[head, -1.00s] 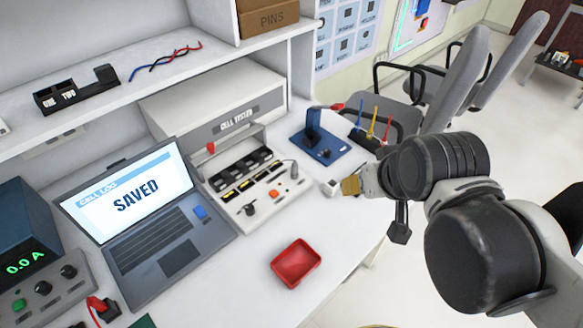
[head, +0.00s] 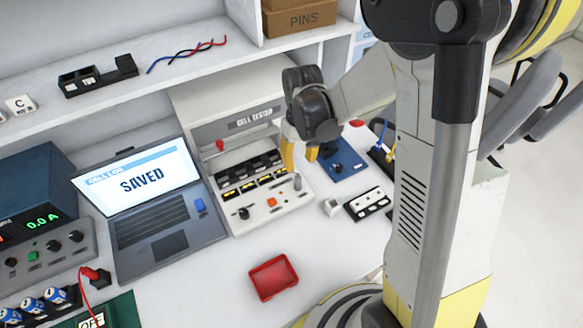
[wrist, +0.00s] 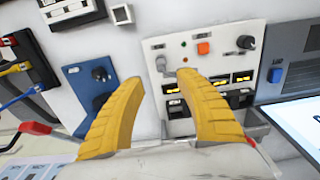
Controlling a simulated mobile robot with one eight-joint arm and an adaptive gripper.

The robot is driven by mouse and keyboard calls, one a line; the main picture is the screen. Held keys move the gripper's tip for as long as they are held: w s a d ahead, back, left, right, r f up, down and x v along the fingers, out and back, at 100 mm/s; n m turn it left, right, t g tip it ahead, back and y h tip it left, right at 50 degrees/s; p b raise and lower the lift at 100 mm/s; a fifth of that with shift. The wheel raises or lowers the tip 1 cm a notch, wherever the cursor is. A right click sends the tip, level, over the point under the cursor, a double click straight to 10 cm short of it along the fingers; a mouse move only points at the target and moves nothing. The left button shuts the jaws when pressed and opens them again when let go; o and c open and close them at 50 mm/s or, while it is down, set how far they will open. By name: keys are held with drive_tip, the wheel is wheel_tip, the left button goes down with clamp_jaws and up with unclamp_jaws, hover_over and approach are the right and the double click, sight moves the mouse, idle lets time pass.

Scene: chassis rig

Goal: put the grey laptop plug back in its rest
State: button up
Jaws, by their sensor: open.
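A small grey upright piece (head: 297,182), which looks like the grey plug, stands at the right end of the cell tester's front panel (head: 262,222). In the wrist view the grey piece (wrist: 162,65) shows just beyond and between my fingertips, apart from them. My gripper (head: 299,158) is open and empty over the right part of the tester; its yellow fingers (wrist: 160,82) spread wide in the wrist view. A small white block with a dark square opening (head: 332,207) sits right of the tester; I cannot tell whether it is the rest. The laptop (head: 150,215) is open, showing "SAVED".
A blue stand (head: 345,165) and a white strip with dark parts (head: 368,203) lie right of the tester. A red tray (head: 273,277) sits in front on clear bench. The shelf (head: 130,95) overhangs behind. My arm hides part of the bench's right side.

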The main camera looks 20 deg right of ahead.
sight(298, 176)
wheel_tip(298, 176, down, 10)
drive_tip(key=b, duration=0.4)
drive_tip(key=shift+a, duration=0.1)
clamp_jaws()
